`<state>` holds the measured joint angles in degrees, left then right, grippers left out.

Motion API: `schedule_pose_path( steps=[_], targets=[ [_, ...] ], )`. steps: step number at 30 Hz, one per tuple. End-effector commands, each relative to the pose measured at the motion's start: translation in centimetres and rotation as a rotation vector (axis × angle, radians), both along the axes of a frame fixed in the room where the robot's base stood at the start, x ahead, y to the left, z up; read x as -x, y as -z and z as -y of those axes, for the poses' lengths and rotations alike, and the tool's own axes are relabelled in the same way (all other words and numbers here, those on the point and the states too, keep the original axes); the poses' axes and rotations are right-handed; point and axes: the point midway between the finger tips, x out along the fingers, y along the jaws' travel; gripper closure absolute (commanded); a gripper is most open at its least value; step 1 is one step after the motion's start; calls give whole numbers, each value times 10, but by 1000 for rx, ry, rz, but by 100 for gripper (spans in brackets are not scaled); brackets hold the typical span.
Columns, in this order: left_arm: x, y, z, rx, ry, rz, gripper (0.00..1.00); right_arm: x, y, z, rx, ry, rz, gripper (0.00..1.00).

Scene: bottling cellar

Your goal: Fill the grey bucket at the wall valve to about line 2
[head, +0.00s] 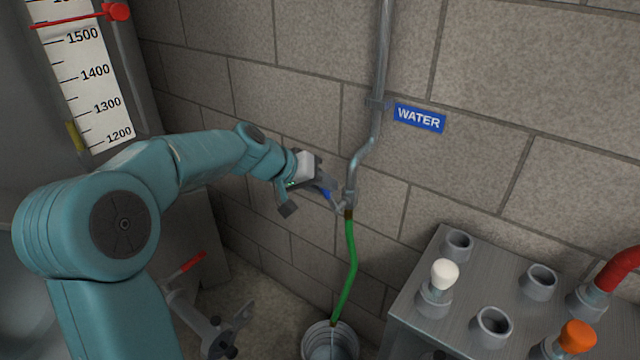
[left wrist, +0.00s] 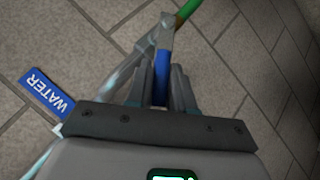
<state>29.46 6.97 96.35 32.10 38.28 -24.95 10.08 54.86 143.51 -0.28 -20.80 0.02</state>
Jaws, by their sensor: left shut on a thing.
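The grey bucket (head: 318,332) stands on the floor at the bottom edge of the head view, partly cut off. Its lines and water level cannot be made out. The wall valve (head: 349,200) sits at the lower end of the grey pipe by the blue WATER sign. A green hose (head: 350,270) hangs from it, its lower end at the bucket. My left gripper (head: 322,188) is shut on the valve's blue handle (head: 328,194). The left wrist view shows this handle (left wrist: 161,80) between the fingers. My right gripper is out of view.
A metal bench (head: 455,280) with several round sockets, a white knob (head: 445,273) and an orange knob (head: 577,337) stands at right. A tank with a level scale (head: 85,75) is at left. A red-handled fitting (head: 190,263) lies low left.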

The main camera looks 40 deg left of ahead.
Motion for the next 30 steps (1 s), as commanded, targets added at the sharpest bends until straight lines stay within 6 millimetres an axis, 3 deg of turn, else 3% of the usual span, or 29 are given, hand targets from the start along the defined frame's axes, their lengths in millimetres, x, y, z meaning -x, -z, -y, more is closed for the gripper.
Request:
schedule_pose_path(
  steps=[13, 14, 15, 25, 30],
  targets=[
    [0, -1, 1, -7, 1, 0, 100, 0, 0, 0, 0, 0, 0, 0],
    [0, -1, 1, -7, 1, 0, 72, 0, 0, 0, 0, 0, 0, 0],
    [0, -1, 1, -7, 1, 0, 58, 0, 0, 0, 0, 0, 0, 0],
    [1, -2, 0, -7, 0, 0, 58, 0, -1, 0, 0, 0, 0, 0],
    [18, -19, -5, -10, -2, 2, 58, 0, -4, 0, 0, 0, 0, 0]
  ],
)
